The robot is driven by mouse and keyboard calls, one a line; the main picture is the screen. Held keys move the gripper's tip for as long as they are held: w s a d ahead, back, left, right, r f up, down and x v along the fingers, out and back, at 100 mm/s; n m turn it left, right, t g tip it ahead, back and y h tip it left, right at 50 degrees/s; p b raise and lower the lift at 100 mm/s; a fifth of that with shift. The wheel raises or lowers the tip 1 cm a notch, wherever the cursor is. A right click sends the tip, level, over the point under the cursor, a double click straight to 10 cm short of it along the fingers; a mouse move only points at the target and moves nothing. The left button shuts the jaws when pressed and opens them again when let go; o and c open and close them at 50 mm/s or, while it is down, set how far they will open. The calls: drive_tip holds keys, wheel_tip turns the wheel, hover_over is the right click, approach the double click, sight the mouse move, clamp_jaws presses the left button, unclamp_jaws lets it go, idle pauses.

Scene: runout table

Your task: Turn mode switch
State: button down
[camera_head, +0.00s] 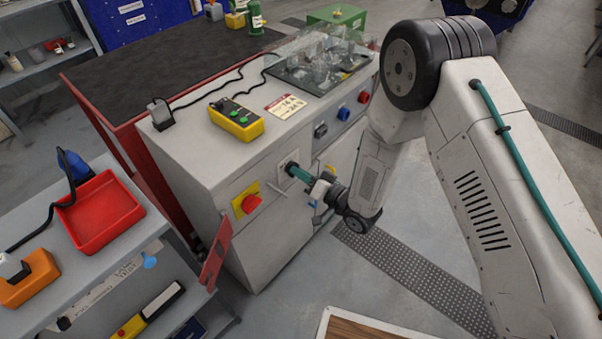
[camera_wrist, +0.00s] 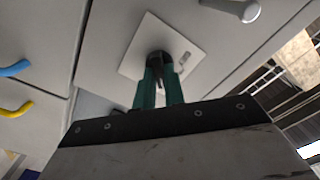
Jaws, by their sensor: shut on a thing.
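The mode switch is a dark knob (camera_wrist: 158,60) on a pale square plate (camera_wrist: 136,56) in the wrist view. The plate (camera_head: 283,159) also shows on the front of the grey cabinet in the head view, where my gripper hides the knob. My gripper (camera_wrist: 159,80), with green fingers, reaches straight to the plate and is shut on the knob. In the head view my gripper (camera_head: 292,168) meets the cabinet front from the right.
A red knob on a yellow plate (camera_head: 240,203) sits left of the switch. A blue connector (camera_head: 344,112) and a red one (camera_head: 364,97) are on the cabinet front to the right. A yellow pendant box (camera_head: 238,121) lies on top. A shelf with a red tray (camera_head: 75,222) stands at left.

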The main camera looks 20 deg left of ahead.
drive_tip(key=shift+d+f, duration=0.1)
idle(0.3)
drive_tip(key=c, duration=1.5)
unclamp_jaws()
drive_tip(key=v, duration=0.8)
